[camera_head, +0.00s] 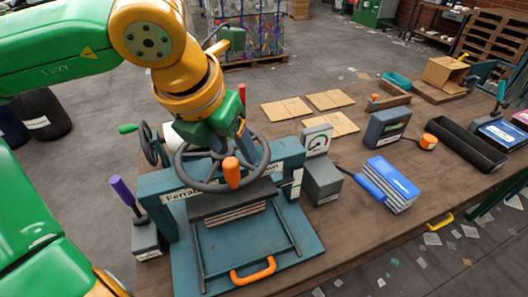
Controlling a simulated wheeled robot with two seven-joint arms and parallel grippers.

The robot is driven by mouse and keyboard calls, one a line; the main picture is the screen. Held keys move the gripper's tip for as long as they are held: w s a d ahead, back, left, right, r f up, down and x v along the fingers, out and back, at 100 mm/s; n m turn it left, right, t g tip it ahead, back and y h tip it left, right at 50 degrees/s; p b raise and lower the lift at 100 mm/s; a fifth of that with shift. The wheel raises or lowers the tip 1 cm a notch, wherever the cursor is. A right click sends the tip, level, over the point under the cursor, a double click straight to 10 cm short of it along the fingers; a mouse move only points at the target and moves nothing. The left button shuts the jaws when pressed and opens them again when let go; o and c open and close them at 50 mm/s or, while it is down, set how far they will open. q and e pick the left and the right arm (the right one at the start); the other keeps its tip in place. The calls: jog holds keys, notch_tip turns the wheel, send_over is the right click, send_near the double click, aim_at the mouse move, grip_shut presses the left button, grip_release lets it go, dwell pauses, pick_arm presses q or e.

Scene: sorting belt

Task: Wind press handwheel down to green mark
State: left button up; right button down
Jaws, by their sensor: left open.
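The teal press (185,232) stands at the table's near left, with paper-like layers (232,214) under its dark plate. Its grey handwheel (188,180) lies nearly flat on top, with an orange knob (231,172) on the near side. A gauge (317,140) with a white face and some green stands right of the wheel; its reading is too small to tell. My left gripper (217,140) points down over the far part of the wheel, open. The wrist and wheel partly hide its fingers, so contact cannot be told. My right gripper is out of view.
A second wheel (150,147) with a green handle stands behind the press at left. A purple-handled tool (123,192) is at its left. A grey block (322,181), a blue-and-white stack (391,182) and a display box (387,127) are to the right. The near right tabletop is mostly clear.

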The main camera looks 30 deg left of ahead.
aim_at(229, 162)
pick_arm(q)
jog(key=f, duration=0.1)
jog(key=a+f, duration=0.1)
jog(key=f, duration=0.1)
jog(key=a+f+p, duration=0.1)
jog(key=f, duration=0.1)
jog(key=shift+w, duration=0.2)
jog(key=shift+w+d+f, duration=0.25)
jog(key=shift+w+d, duration=0.1)
jog(key=shift+w, duration=0.05)
jog(key=shift+d, duration=0.1)
jog(key=shift+s, duration=0.1)
grip_shut()
dwell(0.5)
